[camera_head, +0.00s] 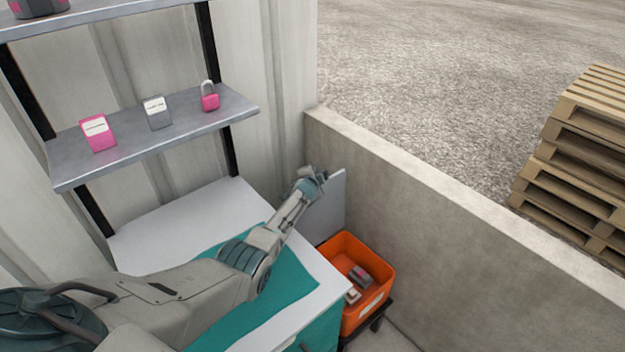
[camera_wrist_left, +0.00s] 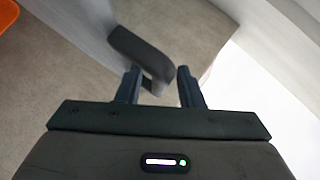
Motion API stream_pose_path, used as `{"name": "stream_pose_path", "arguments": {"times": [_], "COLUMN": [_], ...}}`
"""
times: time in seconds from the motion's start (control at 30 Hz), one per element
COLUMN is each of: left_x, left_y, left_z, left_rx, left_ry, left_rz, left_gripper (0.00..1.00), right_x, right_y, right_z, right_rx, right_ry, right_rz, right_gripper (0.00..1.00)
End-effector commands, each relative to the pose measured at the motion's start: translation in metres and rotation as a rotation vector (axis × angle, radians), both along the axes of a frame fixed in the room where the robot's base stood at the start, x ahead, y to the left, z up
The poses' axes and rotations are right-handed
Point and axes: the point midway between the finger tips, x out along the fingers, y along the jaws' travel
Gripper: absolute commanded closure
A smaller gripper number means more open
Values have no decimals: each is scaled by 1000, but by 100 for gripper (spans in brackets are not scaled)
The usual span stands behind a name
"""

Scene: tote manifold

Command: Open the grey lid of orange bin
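The orange bin (camera_head: 388,268) stands low at the end of the counter, beside the concrete wall. Its grey lid (camera_head: 332,200) stands up steeply at the bin's back edge, so the bin's top is uncovered. A few small boxes (camera_head: 360,276) lie inside. My left gripper (camera_head: 312,176) is at the lid's upper part. In the left wrist view the fingers (camera_wrist_left: 158,88) are apart, and the lower end of a dark curved handle (camera_wrist_left: 142,52) shows between their tips; contact is unclear. A corner of the bin (camera_wrist_left: 8,12) shows at top left. My right gripper is not in view.
A white counter (camera_head: 170,222) with a teal mat (camera_head: 285,290) lies under my left arm. A grey shelf (camera_head: 180,128) above holds a pink box, a grey box and a pink padlock. The concrete wall (camera_head: 450,225) borders the bin's right side. Pallets (camera_head: 580,150) stand beyond it.

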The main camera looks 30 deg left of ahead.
Motion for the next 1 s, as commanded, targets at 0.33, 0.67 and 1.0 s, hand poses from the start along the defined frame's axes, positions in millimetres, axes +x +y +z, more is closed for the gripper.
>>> {"name": "stream_pose_path", "arguments": {"times": [0.33, 0.67, 1.0], "left_x": [-33, -72, -92], "left_y": [-9, -20, -26], "left_z": [17, 34, 44], "left_rx": [0, 0, 1], "left_ry": [-1, 0, 1], "left_rz": [0, 0, 0], "left_gripper": [66, 66, 66], "right_x": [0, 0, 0], "right_y": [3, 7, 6], "right_z": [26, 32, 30], "right_rx": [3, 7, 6], "right_ry": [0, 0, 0], "right_rz": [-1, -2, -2], "right_gripper": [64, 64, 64]}}
